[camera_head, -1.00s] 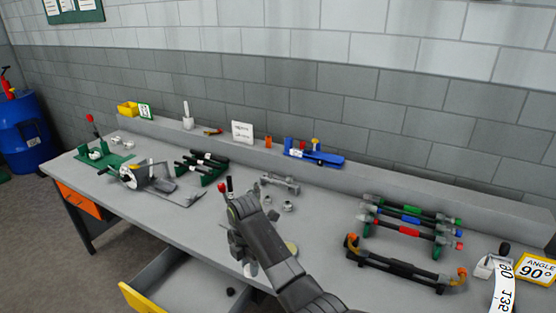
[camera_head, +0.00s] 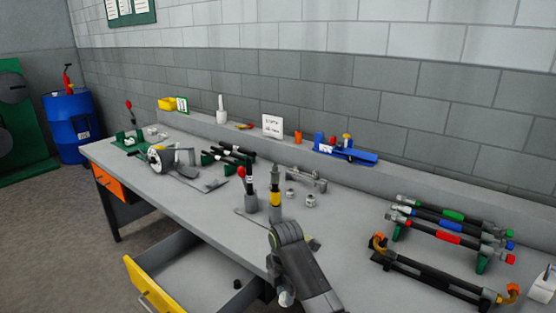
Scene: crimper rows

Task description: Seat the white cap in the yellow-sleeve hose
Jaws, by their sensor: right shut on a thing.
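The yellow-sleeve hose (camera_head: 276,198) stands upright near the middle of the bench, with a grey, narrowing top end. My right gripper (camera_head: 284,290) is in front of it, nearer the bench's front edge and apart from it, pointing down. It is shut on a small whitish piece (camera_head: 286,299) that looks like the white cap. My own wrist hides much of the fingers, so the grip shows poorly. My left gripper is out of view.
A black hose (camera_head: 250,184) stands in a grey holder beside a red ball knob (camera_head: 241,172). Grey fittings (camera_head: 310,200) lie to the right. A rack of coloured-sleeve hoses (camera_head: 452,216) stands right. A yellow-fronted drawer (camera_head: 150,288) hangs open below.

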